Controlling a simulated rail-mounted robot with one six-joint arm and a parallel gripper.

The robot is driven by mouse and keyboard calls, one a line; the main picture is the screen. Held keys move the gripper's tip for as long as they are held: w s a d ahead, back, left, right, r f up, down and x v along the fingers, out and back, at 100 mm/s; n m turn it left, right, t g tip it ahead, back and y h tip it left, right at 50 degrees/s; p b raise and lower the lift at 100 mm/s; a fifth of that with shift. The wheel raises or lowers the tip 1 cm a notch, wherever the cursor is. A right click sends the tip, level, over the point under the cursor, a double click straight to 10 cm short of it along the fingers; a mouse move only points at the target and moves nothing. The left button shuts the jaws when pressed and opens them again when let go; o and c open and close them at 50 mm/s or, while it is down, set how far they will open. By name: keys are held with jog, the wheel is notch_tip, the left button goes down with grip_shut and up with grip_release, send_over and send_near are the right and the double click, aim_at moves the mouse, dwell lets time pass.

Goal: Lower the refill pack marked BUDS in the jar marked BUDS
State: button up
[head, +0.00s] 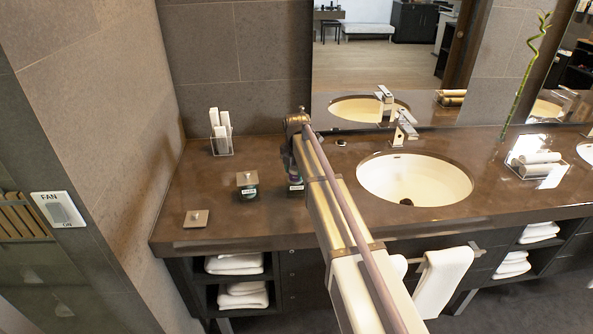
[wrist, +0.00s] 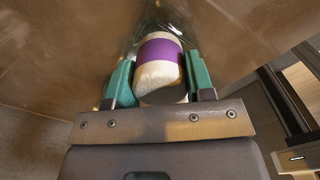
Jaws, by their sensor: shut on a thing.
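In the wrist view, my gripper (wrist: 160,88) is shut on a white refill pack (wrist: 160,72) with a purple band, between its two teal fingers. Clear, shiny material shows around the pack's far end; I cannot tell whether it is the jar's glass or wrapping. In the head view, my arm hides most of the gripper and pack. A dark jar with a pale label (head: 296,188) stands partly behind my arm, with a bit of purple just above the label. The label is too small to read, and whether the pack is inside the jar cannot be told.
A second labelled jar (head: 248,193) with a square lid stands left of my arm. A loose square lid (head: 196,218) lies near the counter's front left. A clear holder with white items (head: 221,140) stands at the back. The sink (head: 415,180) and tap (head: 403,125) are to the right.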

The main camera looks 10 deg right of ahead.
jog(key=shift+s+f, duration=0.5)
jog(key=shift+s, duration=0.25)
jog(key=o, duration=0.7)
jog(key=shift+o, duration=0.5)
jog(key=shift+r, duration=0.15)
jog(key=shift+o, duration=0.9)
jog(key=r+p, duration=0.1)
jog(key=p, duration=0.1)
jog(key=w+r+p, duration=0.1)
jog(key=r+p, duration=0.1)
jog(key=shift+w+r+p, duration=0.1)
jog(key=shift+r+p, duration=0.1)
jog(key=shift+p, duration=0.15)
jog(key=r+p, duration=0.8)
jog(key=shift+s+r, duration=0.15)
jog(key=shift+s, duration=0.05)
